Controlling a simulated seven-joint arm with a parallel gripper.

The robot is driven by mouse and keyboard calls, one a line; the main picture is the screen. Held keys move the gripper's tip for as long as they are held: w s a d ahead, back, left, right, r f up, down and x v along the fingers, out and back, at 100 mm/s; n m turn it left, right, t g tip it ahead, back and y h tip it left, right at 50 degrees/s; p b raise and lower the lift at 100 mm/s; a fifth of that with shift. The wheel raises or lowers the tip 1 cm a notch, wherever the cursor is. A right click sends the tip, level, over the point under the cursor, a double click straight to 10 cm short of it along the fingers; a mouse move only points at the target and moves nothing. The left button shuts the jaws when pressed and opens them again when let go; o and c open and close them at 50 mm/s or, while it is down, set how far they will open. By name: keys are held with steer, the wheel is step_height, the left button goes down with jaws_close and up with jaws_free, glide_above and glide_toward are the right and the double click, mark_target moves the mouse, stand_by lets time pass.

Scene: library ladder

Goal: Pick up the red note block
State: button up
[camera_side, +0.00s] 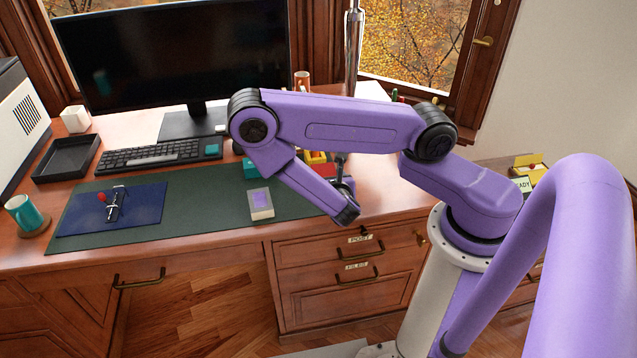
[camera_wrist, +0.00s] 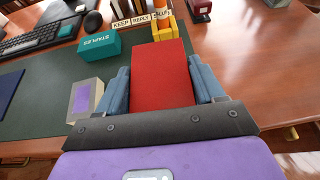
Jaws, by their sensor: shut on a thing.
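The red note block (camera_wrist: 161,75) is a plain red block in the middle of the wrist view. My gripper (camera_wrist: 164,84) has its blue-grey fingers on either side of it and is shut on it. In the side view, my gripper (camera_side: 343,180) is over the right end of the green desk mat (camera_side: 200,193), largely behind my purple forearm. Only a little red shows there, beside the forearm. I cannot tell whether the block's underside touches the desk.
A grey block with a purple top (camera_wrist: 86,102) stands left of my gripper. Behind are a teal staples box (camera_wrist: 98,47), a yellow holder (camera_wrist: 163,20) and small lettered signs (camera_wrist: 132,22). A dark red stapler (camera_wrist: 200,9) is farther right.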

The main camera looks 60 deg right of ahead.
steer(key=s+a+r, duration=0.1)
steer(key=s+r, duration=0.2)
steer(key=s, duration=0.5)
steer(key=shift+s+a+r, duration=0.25)
steer(key=shift+a+r, duration=0.1)
stand_by(0.3)
